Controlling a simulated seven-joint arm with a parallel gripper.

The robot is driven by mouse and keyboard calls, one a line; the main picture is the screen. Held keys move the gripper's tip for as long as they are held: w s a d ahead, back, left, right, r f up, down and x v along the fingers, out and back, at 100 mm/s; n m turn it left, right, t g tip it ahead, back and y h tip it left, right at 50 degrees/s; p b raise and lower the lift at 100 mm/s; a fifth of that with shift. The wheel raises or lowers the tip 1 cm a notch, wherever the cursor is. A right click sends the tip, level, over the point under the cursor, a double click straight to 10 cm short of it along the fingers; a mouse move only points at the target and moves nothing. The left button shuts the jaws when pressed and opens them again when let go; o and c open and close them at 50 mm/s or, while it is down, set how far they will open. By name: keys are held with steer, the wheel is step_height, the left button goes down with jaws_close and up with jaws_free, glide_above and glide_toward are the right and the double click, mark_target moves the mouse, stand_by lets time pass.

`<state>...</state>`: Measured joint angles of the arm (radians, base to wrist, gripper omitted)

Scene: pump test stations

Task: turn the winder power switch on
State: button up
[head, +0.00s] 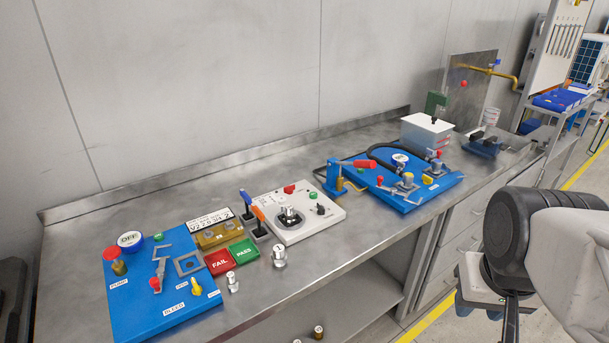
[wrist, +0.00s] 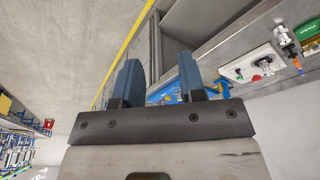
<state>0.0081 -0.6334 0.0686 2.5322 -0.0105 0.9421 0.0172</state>
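A white control panel (head: 327,220) sits mid-bench. It carries a red button (head: 289,188), a green button (head: 310,196), a small black knob (head: 320,210) and a central dark-and-metal fitting (head: 290,216). Its lettering is too small to read, so I cannot tell which control is the winder power switch or how it is set. The white panel also shows at the right of the wrist view (wrist: 243,70). My gripper (wrist: 158,82) has its two blue-grey fingers apart with nothing between them. It is away from the bench, off its front right side.
A blue panel (head: 137,300) with a round OFF label and loose parts lies at the left. Another blue panel (head: 395,197) with a red-handled lever (head: 355,163) and black hoses stands right of the white panel. Red FAIL (head: 219,262) and green PASS (head: 243,252) pads lie left of it.

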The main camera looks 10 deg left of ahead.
steer(key=w+a+r+m, duration=0.1)
steer(key=w+a+r, duration=0.1)
steer(key=w, duration=0.6)
steer(key=w+a+r+m, duration=0.1)
steer(key=w+a+r, duration=0.2)
steer(key=w, duration=0.4)
steer(key=m+g, duration=0.3)
steer(key=m, duration=0.4)
glide_above(291, 185)
step_height(291, 185, down, 20)
steer(key=shift+a+f, duration=0.1)
steer(key=shift+f, duration=0.05)
steer(key=shift+f, duration=0.1)
steer(key=shift+f, duration=3.8)
